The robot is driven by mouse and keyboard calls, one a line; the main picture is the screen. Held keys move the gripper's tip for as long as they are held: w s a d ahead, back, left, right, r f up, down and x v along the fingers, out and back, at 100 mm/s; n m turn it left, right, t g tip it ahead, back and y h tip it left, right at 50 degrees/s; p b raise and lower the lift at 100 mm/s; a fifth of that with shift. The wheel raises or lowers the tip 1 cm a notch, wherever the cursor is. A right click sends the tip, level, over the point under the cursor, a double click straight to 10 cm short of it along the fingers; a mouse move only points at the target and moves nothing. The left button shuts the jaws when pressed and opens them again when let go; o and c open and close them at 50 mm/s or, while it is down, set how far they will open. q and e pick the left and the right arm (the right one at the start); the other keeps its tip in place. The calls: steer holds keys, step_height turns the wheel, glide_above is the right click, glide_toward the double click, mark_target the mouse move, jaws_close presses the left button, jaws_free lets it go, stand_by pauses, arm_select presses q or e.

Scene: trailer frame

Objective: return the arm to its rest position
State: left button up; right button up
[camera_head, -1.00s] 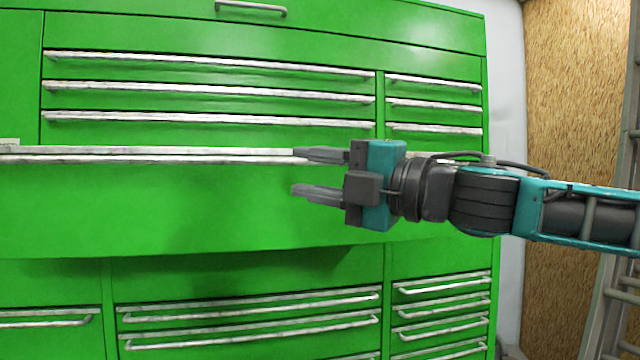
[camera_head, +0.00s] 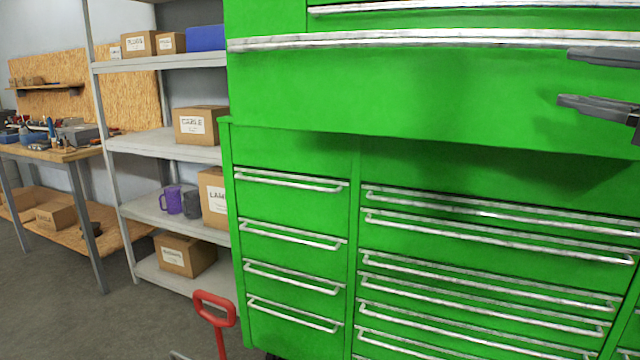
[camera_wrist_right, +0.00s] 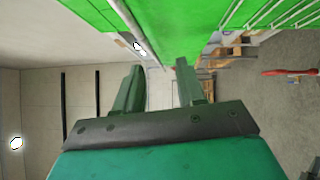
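My right gripper (camera_head: 590,80) shows at the right edge of the head view, with only its two dark fingers in sight. The fingers are apart with nothing between them, in front of the green tool cabinet (camera_head: 420,95) near its long pulled-out drawer's rail. In the right wrist view the gripper (camera_wrist_right: 158,80) is also open and empty, and the green cabinet (camera_wrist_right: 185,30) lies just beyond its fingertips. I cannot tell whether a finger touches the cabinet. My left gripper is not in view.
A grey shelf unit (camera_head: 160,140) with boxes and mugs stands left of the cabinet. A red handle (camera_head: 214,310) stands on the floor in front. A workbench (camera_head: 60,153) with tools is at the far left. The floor (camera_head: 60,310) at lower left is clear.

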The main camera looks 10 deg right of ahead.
steer(key=w+a+f+m+g+y+p, duration=0.1)
steer(key=w+a+f+m, duration=0.15)
steer(key=f, duration=0.55)
steer(key=w+a+f+m+g+y+p, duration=0.15)
steer(key=w+a+f, duration=0.25)
steer(key=f, duration=0.5)
steer(key=w+a+f+m+g+p, duration=0.1)
steer(key=w+a+f+m+p, duration=0.2)
steer(key=f, duration=0.5)
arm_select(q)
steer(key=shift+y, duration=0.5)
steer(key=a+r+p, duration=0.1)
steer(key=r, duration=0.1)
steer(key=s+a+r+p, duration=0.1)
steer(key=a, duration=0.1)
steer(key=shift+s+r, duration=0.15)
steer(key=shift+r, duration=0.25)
arm_select(e)
steer(key=s+a+f+m+g+h, duration=0.2)
steer(key=s+f+m, duration=0.4)
steer(key=f, duration=0.8)
steer(key=s+a+f+m+g+h, duration=0.1)
steer(key=s+a+f+m+h, duration=0.3)
steer(key=s+f+m, duration=0.3)
steer(key=s+f, duration=0.4)
steer(key=f, duration=0.3)
steer(key=shift+s+f+g, duration=0.25)
steer(key=shift+f+g, duration=0.1)
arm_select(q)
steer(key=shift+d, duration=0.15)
